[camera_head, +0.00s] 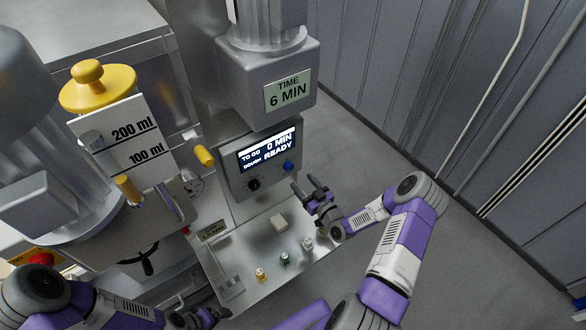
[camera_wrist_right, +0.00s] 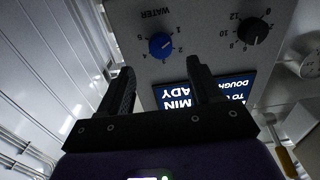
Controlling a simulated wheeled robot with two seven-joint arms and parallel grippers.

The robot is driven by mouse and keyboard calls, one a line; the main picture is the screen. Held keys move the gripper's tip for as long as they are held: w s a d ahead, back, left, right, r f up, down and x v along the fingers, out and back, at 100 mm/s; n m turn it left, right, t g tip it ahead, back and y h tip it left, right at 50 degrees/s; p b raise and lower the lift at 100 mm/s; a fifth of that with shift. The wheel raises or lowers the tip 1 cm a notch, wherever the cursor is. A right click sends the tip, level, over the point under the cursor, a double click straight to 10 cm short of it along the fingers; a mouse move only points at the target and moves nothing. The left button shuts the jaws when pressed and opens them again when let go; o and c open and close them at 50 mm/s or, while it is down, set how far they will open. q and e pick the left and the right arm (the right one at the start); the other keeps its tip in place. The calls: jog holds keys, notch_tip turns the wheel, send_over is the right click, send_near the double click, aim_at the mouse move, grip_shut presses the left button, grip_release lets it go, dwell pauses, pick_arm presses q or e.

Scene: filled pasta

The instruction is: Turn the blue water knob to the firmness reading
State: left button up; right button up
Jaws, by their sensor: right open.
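The blue water knob (camera_head: 288,166) is on the grey control panel (camera_head: 228,182), right of a black knob (camera_head: 253,184). In the wrist view the blue knob (camera_wrist_right: 160,44) appears upside down, with numbers around it and the word WATER; I cannot read its pointer surely. My right gripper (camera_head: 304,184) is open and empty, with its fingers toward the panel just below and right of the knob. In the wrist view the knob lies just beyond the gap between the fingertips (camera_wrist_right: 160,68), apart from them. My left gripper (camera_head: 195,318) shows only partly at the bottom edge.
The display (camera_head: 267,150) reads TO GO 0 MIN, DOUGH READY. A sign (camera_head: 287,92) above reads TIME 6 MIN. A round gauge (camera_head: 194,187) is left of the panel.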

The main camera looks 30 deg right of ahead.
aim_at(290, 169)
jog(key=w, duration=0.7)
jog(key=shift+w+a+f, duration=0.1)
jog(key=shift+a, duration=0.25)
jog(key=shift+c, duration=0.3)
jog(key=c, duration=1)
